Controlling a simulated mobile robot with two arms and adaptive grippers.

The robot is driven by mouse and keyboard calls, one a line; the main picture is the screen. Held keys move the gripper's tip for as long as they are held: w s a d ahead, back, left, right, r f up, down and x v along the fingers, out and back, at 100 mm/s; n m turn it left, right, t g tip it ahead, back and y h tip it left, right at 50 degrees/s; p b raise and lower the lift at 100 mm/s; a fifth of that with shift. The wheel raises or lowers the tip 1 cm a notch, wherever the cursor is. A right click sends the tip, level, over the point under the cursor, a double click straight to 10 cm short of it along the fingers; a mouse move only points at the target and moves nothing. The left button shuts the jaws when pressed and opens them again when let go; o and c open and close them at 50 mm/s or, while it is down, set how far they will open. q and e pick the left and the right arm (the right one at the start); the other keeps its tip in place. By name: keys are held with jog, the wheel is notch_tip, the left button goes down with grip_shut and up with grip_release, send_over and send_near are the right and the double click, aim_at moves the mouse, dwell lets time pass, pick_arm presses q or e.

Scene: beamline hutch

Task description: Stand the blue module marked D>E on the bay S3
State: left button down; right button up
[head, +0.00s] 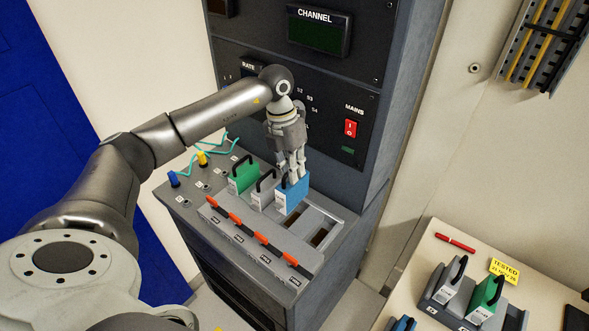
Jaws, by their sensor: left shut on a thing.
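The blue module (292,195) is at the bay row on the sloping console, just right of a grey module. Its front label is too small to read. My left gripper (293,172) points down and is shut on the top of the blue module, hiding most of its handle. The module looks upright, over or at the third bay place; I cannot tell whether its base touches the bay. An empty bay with a dark slot (320,237) shows to its right. The bay labels are too small to read. My right gripper is out of view.
A green module (243,177) and the grey module (263,191) stand close on the left. Orange levers (261,239) line the front. The rack panel with a red mains switch (350,128) rises behind. A side table (450,246) holds more modules at lower right.

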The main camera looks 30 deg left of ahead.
pick_arm(q)
notch_tip(320, 180, down, 5)
jog(key=b, duration=0.3)
jog(key=shift+f, duration=0.1)
jog(key=shift+w+f+b, duration=0.1)
jog(key=shift+f+b, duration=0.5)
jog(key=shift+f, duration=0.25)
jog(key=shift+f+b, duration=0.35)
jog(key=shift+f, duration=0.15)
dwell(0.4)
jog(key=c, duration=1.5)
grip_release()
jog(key=r, duration=0.4)
jog(key=a+r, duration=0.1)
jog(key=r, duration=0.3)
jog(key=a+r, duration=0.1)
jog(key=r, duration=0.3)
jog(key=shift+a, duration=0.2)
jog(key=shift+f, duration=0.15)
